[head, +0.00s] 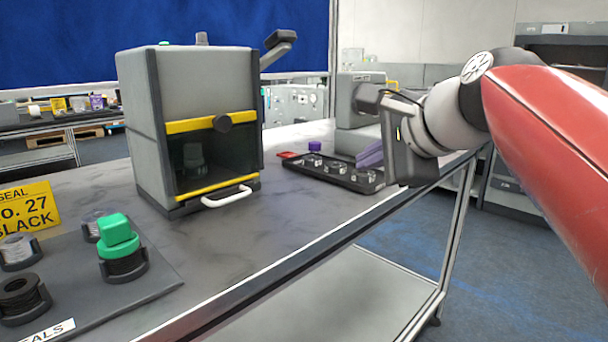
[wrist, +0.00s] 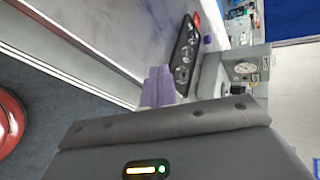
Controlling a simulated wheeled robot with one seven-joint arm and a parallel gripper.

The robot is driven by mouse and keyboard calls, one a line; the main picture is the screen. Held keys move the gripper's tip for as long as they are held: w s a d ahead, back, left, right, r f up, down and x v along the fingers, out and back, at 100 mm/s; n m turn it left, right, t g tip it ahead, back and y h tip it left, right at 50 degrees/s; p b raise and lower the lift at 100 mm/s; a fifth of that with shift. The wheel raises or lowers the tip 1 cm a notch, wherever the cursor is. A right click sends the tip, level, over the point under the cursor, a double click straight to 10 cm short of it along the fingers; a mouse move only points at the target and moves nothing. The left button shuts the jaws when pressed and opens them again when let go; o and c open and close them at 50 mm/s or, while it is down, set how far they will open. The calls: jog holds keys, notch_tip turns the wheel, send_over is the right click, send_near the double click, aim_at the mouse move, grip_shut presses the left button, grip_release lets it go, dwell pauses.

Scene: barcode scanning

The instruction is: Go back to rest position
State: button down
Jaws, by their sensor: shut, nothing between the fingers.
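My gripper (head: 360,159) is at the right of the head view, above the far right part of the workbench (head: 290,215). Its purple fingers are shut and empty, and they show side by side in the wrist view (wrist: 157,72). In the head view the fingers appear just behind the black tray (head: 342,178). I cannot tell the exact gap between them and the bench. The tray holds several small metal parts and also shows in the wrist view (wrist: 183,52). My gripper touches no object that I can make out.
A grey machine (head: 190,90) with yellow bars and a white handle stands mid-bench. A purple block (head: 315,146) and a red item (head: 288,154) lie by the tray. A grey device (head: 358,100) stands behind my gripper. Seal holders and a green-topped piece (head: 118,237) are front left.

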jog(key=s+d+f+n+g+h, duration=0.1)
jog(key=s+d+f+n, duration=0.1)
jog(key=s+f+n, duration=0.3)
jog(key=s+d+f+n+g+h, duration=0.1)
jog(key=s+f+n, duration=0.4)
jog(key=f, duration=0.9)
jog(key=s+d+f+n+g+h, duration=0.2)
jog(key=s+f+n, duration=0.3)
jog(key=f, duration=0.5)
jog(key=shift+s+d+f+n+g+h, duration=0.2)
jog(key=shift+s+d+n+g+h, duration=0.15)
jog(key=shift+s+h, duration=0.5)
jog(key=shift+s, duration=0.15)
